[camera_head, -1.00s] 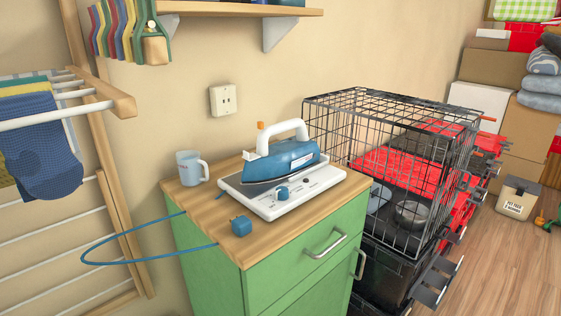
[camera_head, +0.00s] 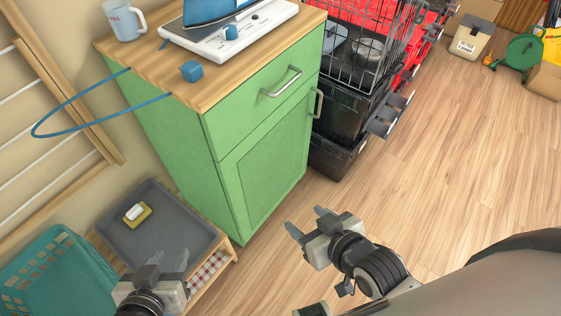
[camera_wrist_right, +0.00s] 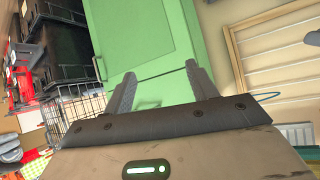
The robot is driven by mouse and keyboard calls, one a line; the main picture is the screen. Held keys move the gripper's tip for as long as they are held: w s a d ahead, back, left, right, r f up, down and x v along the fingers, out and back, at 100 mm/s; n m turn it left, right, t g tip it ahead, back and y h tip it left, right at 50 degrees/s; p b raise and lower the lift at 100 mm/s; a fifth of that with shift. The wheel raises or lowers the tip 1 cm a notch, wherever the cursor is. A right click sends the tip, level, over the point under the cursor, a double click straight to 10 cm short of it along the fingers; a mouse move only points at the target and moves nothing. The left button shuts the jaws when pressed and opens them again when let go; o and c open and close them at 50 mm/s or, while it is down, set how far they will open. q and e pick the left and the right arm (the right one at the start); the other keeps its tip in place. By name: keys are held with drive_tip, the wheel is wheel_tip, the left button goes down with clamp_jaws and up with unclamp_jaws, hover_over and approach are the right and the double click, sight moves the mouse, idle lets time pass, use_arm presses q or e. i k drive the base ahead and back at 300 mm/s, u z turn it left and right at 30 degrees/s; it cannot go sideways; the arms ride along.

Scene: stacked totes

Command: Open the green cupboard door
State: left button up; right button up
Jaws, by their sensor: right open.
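The green cupboard (camera_head: 160,140) stands at the upper middle of the head view. Its door (camera_head: 268,160) is closed below a closed drawer (camera_head: 250,112). The door has a vertical metal handle (camera_head: 317,104) near its upper right edge. My right gripper (camera_head: 306,219) is open and empty, in front of the cupboard, below and apart from the door. In the right wrist view its fingers (camera_wrist_right: 160,75) are spread with green cupboard surface (camera_wrist_right: 150,35) beyond them. My left gripper (camera_head: 167,258) looks open and empty at the lower left, over the grey tray's near side.
A grey tray (camera_head: 160,215) on a low wooden stand and a teal basket (camera_head: 60,270) are left of the cupboard. Black crates (camera_head: 350,125) with a wire cage stand close by the handle side. Wooden floor (camera_head: 460,170) is clear at the right.

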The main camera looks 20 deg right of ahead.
sight(258, 174)
drive_tip(key=u, duration=1.3)
drive_tip(key=k, duration=0.9)
drive_tip(key=z, duration=1.35)
drive_tip(key=i, duration=1.35)
